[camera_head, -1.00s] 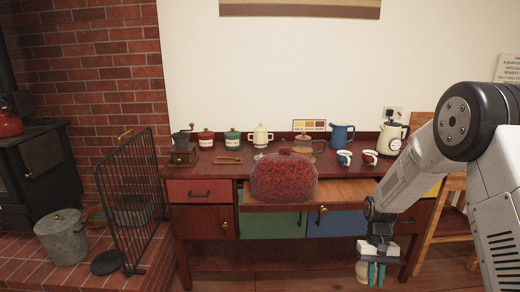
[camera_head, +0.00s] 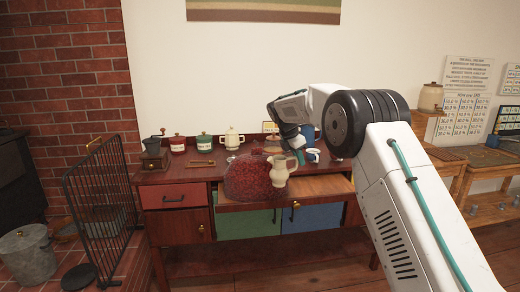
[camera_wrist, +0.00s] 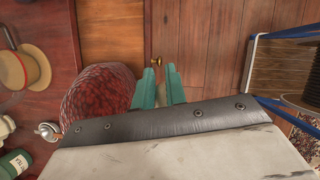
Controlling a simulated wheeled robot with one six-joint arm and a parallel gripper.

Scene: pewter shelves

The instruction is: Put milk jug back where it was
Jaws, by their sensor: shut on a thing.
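The milk jug (camera_head: 279,172) is a small cream jug, roughly upright, held up in front of the sideboard's worktop. It overlaps the right side of a red speckled rounded thing (camera_head: 247,180) in the head view. My gripper (camera_head: 296,157) is shut on it, with the teal fingers to its upper right. In the wrist view the teal fingertips (camera_wrist: 160,88) are close together beside the red thing (camera_wrist: 98,90), and the jug is mostly hidden. I cannot tell whether the jug touches the red thing.
A red pot (camera_head: 178,146), a green pot (camera_head: 204,145), a cream pot (camera_head: 232,138), a blue jug (camera_head: 308,132) and a cup (camera_head: 313,155) stand on top. A black fireguard (camera_head: 98,210) stands left.

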